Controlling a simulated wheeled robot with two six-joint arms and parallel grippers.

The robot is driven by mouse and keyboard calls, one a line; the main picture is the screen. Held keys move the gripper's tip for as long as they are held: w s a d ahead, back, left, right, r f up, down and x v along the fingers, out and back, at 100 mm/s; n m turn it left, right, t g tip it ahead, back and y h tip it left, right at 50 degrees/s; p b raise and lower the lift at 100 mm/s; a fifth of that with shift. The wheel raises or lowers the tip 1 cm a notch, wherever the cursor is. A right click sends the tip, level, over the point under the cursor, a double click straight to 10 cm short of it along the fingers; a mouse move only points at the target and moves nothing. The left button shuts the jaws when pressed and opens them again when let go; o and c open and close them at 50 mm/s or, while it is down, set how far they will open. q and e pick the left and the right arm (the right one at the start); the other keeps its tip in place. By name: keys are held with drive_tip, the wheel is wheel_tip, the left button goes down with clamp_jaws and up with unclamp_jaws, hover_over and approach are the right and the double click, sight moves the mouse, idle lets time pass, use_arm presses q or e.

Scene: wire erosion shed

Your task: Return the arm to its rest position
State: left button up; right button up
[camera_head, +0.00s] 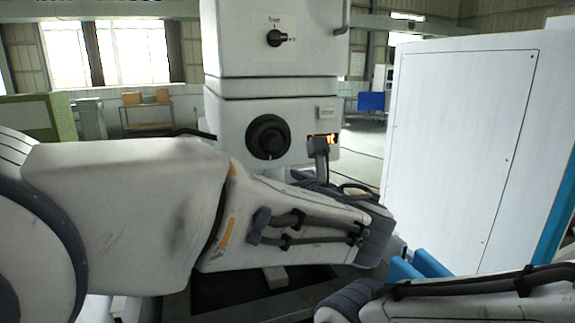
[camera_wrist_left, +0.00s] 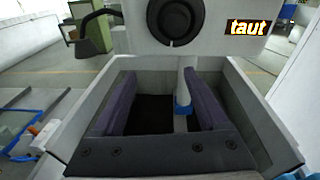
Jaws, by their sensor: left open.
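My left arm (camera_head: 130,210) reaches in from the left across the head view, in front of the white machine column. My left gripper (camera_head: 322,170) is at its far end, partly hidden by the wrist. In the left wrist view the gripper (camera_wrist_left: 162,105) has its two dark fingers apart, with no object held between them. A post with a blue tip (camera_wrist_left: 183,95) shows beyond, in line with the gap; I cannot tell how near it is. Part of my right arm (camera_head: 460,305) shows at the lower right; its gripper does not show.
The machine column (camera_head: 225,125) carries a black knob (camera_head: 268,137) and a lit "taut" sign (camera_wrist_left: 247,27), partly covered in the head view. A grey-walled tank (camera_wrist_left: 245,115) lies below. A white cabinet (camera_head: 460,150) stands at right, with blue parts (camera_head: 432,263) near my right arm.

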use_arm(q)
drive_tip(key=a+f+n+g, duration=0.5)
drive_tip(key=a+f, duration=0.3)
drive_tip(key=f, duration=0.2)
drive_tip(key=s+a+f+n+g+h, duration=0.4)
drive_tip(key=s+f+n, duration=0.3)
drive_tip(key=f+n, duration=0.45)
drive_tip(key=s+a+f+n+g+h, duration=0.2)
drive_tip(key=s+a+f+n+g, duration=0.2)
drive_tip(key=s+a+f+n, duration=0.7)
drive_tip(key=s+d+r+m+g+b, duration=0.1)
drive_tip(key=s+d+r+m, duration=0.1)
drive_tip(key=s+d, duration=0.3)
drive_tip(key=s+d+r+m+g+h+b, duration=0.1)
drive_tip(key=s+d, duration=0.4)
drive_tip(key=d, duration=0.9)
drive_tip(key=shift+s+r+m+b, duration=0.15)
drive_tip(key=shift+r+m+b, duration=0.4)
drive_tip(key=shift+r, duration=0.35)
